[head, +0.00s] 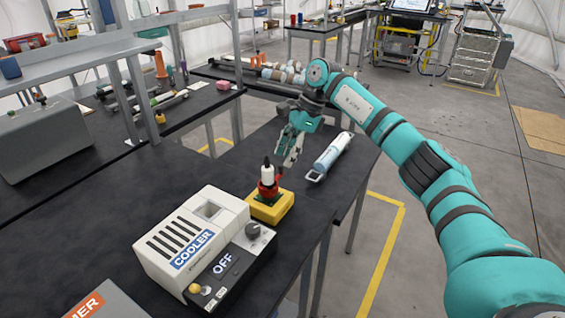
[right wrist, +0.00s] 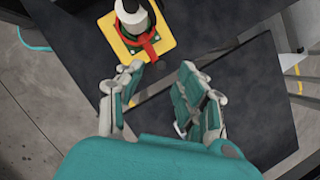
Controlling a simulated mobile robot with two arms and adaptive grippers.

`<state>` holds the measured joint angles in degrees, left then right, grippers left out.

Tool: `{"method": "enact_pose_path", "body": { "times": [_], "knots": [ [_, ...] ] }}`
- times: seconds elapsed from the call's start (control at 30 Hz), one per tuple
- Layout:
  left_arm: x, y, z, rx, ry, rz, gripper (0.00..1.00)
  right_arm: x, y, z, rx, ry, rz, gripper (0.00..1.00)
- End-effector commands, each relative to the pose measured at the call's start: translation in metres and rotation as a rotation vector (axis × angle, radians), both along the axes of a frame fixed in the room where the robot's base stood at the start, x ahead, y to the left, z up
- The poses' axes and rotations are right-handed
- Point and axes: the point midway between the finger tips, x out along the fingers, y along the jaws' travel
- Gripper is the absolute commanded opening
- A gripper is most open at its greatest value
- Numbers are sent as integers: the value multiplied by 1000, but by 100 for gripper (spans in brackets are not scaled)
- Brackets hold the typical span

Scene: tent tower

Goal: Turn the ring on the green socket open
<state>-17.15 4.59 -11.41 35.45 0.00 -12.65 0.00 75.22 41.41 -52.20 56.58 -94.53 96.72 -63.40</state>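The yellow base (head: 282,210) stands on the black table, with small green parts showing on it. A red ring (head: 268,190) with a short handle sits on top, around a white bottle-like piece with a dark tip (head: 267,172) that stands upright. In the right wrist view the red ring (right wrist: 152,47) and yellow base (right wrist: 163,22) are at the top, beyond the fingers. My right gripper (right wrist: 163,88) is open and empty, its two fingers apart. In the head view the right gripper (head: 290,152) is just behind the ring, seemingly not touching it. My left gripper is not in view.
A white cooler box (head: 190,240) with an OFF display (head: 222,264) stands left of the base. A white and blue cylinder (head: 330,157) lies to the right, near the table edge. A grey box (head: 40,140) sits on the left table.

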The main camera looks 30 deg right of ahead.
Motion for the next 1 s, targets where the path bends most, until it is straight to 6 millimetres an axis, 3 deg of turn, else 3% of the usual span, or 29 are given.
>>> {"method": "enact_pose_path", "body": {
  "times": [0.1, 0.23, 0.6, 0.87, 1.0],
  "knots": [
    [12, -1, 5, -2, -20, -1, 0, 2, 8, -17, -1, 2, 1, 37],
    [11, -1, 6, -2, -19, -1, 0, 3, 12, -28, 0, 0, 1, 37],
    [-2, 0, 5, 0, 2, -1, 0, 3, 14, -33, 0, 0, 0, 37],
    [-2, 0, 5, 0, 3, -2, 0, 3, 13, -33, 0, 0, 0, 3],
    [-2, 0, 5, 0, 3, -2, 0, 4, 13, -33, 0, -1, 0, 0]
  ]
}}
